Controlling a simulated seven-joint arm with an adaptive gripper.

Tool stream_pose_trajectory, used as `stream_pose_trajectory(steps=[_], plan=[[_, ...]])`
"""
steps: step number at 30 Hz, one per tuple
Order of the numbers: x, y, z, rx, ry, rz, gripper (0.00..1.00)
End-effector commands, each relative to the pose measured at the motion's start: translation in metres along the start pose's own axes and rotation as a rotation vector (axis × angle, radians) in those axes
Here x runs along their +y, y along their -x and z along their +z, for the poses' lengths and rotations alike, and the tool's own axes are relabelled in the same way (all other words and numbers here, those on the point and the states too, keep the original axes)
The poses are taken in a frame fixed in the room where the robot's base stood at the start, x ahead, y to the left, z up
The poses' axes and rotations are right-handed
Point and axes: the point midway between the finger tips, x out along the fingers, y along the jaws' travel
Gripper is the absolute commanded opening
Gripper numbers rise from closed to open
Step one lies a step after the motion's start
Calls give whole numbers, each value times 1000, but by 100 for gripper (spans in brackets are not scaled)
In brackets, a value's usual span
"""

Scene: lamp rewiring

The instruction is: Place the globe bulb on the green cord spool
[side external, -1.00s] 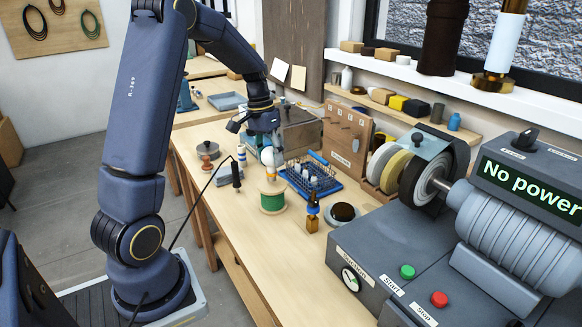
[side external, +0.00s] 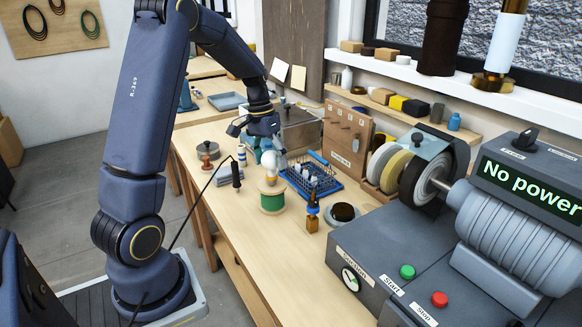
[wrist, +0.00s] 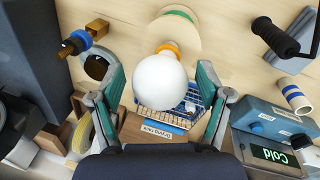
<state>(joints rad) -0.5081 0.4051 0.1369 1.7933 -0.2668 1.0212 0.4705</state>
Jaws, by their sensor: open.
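The white globe bulb (side external: 271,160) stands upright, base down, on top of the green cord spool (side external: 271,201). Its orange-yellow base (wrist: 168,48) meets the spool's pale top flange (wrist: 172,14) in the wrist view. The round white glass (wrist: 160,82) is large between my fingers there. My gripper (wrist: 160,70) is open, with teal finger pads on either side of the bulb and visible gaps to both. In the side view my gripper (side external: 267,152) is at the bulb's upper part, and partly hides it. The spool stands on the wooden bench.
A blue wire drying rack (side external: 312,177) stands right of the spool. A black-handled tool (side external: 236,174) stands to the left. The bench front (side external: 275,262) is clear.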

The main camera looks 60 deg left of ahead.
Motion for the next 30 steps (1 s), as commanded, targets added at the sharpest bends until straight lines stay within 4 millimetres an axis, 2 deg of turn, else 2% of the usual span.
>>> stream_pose_trajectory(steps=[5,15,22,26,29,30], plan=[[0,22,-1,6,0,-1,77],[0,96,-1,4,0,-2,77],[4,122,1,6,-3,-2,77],[34,132,18,45,-38,-23,77],[77,138,48,111,-94,-51,77],[94,138,65,143,-121,-62,77]])
